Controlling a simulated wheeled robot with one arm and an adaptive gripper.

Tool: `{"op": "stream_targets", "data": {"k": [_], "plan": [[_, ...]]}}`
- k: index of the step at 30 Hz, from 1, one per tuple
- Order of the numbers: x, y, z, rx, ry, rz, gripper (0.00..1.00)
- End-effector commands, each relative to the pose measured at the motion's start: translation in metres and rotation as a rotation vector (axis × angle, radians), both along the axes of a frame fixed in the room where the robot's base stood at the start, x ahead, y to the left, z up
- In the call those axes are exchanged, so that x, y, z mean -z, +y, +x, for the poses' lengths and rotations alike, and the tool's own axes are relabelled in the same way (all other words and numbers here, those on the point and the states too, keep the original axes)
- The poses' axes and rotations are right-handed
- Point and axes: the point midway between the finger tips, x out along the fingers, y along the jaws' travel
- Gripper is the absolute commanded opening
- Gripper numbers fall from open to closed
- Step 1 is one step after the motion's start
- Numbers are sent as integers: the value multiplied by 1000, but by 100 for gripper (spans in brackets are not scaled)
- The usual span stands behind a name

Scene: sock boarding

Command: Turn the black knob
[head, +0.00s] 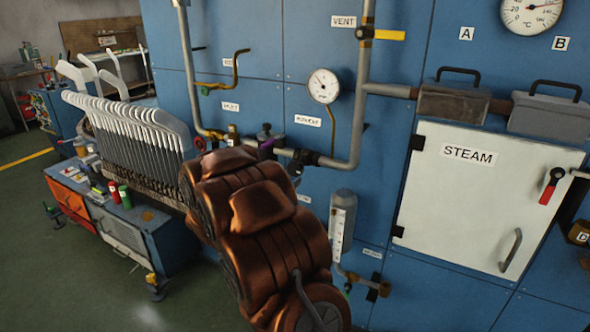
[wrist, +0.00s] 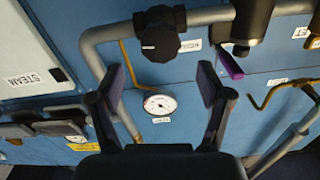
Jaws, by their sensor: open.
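The black knob (wrist: 159,36) sits on the grey pipe in the upper middle of the wrist view, which looks upside down. In the head view the black knob (head: 302,158) shows on the lower pipe, just right of my arm. My gripper (wrist: 161,84) is open and empty, its two dark fingers spread apart. In the wrist picture the knob appears above and between the fingertips, with no contact visible. In the head view my arm stands in front of the panel and I cannot make out the fingers.
A round gauge (head: 323,86) is above the knob. A purple lever (wrist: 230,66) on a black valve is beside it. A vertical pipe (head: 361,110) rises on the right. A white STEAM door (head: 480,200) and a bent brass lever (head: 238,68) are farther out.

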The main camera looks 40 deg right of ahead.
Motion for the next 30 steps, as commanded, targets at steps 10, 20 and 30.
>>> {"op": "stream_targets", "data": {"k": [10,20,30], "plan": [[-1,-40,11,0,1,2,78],[1,-67,20,-1,2,3,78],[1,-69,21,-3,1,3,78]]}}
